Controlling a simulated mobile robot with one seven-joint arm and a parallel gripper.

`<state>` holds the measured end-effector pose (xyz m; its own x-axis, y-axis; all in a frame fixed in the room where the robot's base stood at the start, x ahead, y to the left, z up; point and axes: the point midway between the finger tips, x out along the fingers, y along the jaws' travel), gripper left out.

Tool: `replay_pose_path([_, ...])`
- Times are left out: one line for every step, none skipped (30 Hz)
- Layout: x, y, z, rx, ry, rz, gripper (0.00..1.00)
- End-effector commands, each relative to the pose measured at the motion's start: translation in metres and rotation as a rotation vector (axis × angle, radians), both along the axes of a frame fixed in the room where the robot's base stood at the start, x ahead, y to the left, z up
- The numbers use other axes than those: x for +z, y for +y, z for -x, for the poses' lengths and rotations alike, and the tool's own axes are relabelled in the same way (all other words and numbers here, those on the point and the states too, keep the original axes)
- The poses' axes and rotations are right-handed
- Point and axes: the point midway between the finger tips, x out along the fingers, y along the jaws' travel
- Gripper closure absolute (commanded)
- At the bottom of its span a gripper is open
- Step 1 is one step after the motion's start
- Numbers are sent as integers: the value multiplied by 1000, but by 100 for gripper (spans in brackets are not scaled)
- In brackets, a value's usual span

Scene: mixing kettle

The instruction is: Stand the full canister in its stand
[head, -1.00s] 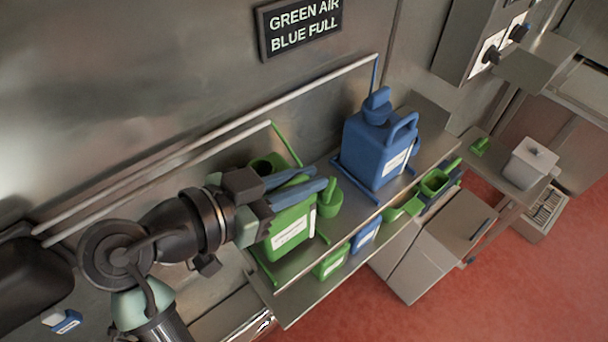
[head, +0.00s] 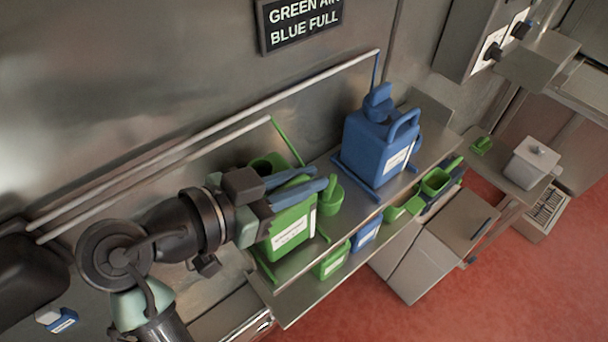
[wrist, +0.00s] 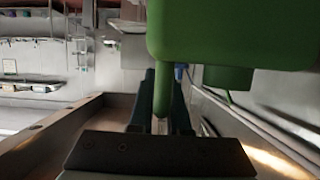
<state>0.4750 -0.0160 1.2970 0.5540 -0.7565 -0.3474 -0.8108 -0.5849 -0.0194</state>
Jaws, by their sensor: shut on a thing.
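A green canister (head: 289,232) with a white label is on the left of the steel shelf, at a green stand (head: 287,142) with a thin post. My gripper (head: 306,180) reaches in from the left and is shut on its handle. In the wrist view the green canister (wrist: 235,45) fills the upper right, with its handle between my fingers (wrist: 160,115). I cannot tell whether its base touches the shelf. A blue canister (head: 374,150) with a white label stands upright to the right, within a blue stand (head: 347,184). A wall sign (head: 300,24) reads "GREEN AIR BLUE FULL".
A green scoop or cup (head: 330,200) is beside the green canister. Smaller green and blue containers (head: 366,235) line the shelf's lower front ledge. Pipes (head: 200,150) run along the wall behind. A grey cabinet (head: 435,245) stands below, with open red floor (head: 400,320) in front.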

Motion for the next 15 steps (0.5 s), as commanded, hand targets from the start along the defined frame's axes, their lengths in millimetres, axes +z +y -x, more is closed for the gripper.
replay_pose_path([0,0,0,0,-10,0,100])
replay_pose_path([-1,0,0,0,-10,0,100])
replay_pose_path([-2,0,0,0,-10,0,100])
replay_pose_path([-3,0,0,0,-10,0,100])
replay_pose_path([-4,0,0,0,-10,0,100])
replay_pose_path([-5,0,0,0,-10,0,100])
replay_pose_path([-6,0,0,0,-10,0,100])
replay_pose_path([-7,0,0,0,-10,0,100])
replay_pose_path([-7,0,0,0,-10,0,100])
replay_pose_path([-8,0,0,0,-10,0,100])
replay_pose_path([-8,0,0,0,-10,0,100])
replay_pose_path([-9,0,-1,0,-10,0,100])
replay_pose_path([-9,0,-1,0,-10,0,100])
replay_pose_path([-8,0,0,0,-10,0,100])
replay_pose_path([-8,0,-1,0,-10,0,100])
